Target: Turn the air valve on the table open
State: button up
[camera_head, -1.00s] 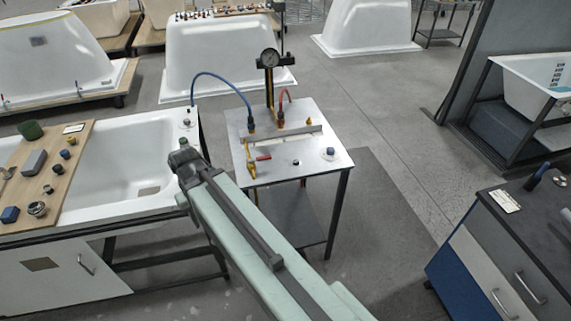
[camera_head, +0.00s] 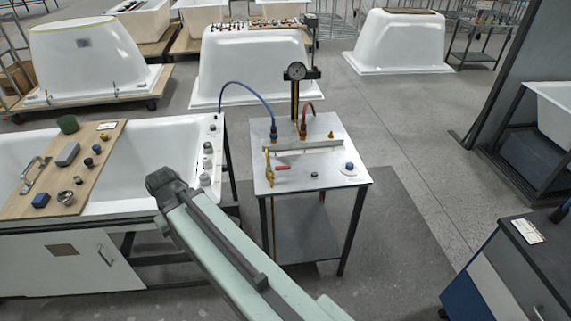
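The small metal table (camera_head: 330,178) stands at the middle, right of a white tub. The air valve, a brass body with a short red handle (camera_head: 283,168), sits at the table's left front; the handle lies roughly sideways. My gripper's fingers do not show.
A wooden board (camera_head: 72,195) with several fittings lies across the white tub (camera_head: 150,150). A dark-topped cabinet (camera_head: 535,250) is at the lower right. Floor between table and cabinet is clear.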

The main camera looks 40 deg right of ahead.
aim_at(282, 168)
jog(key=i, duration=1)
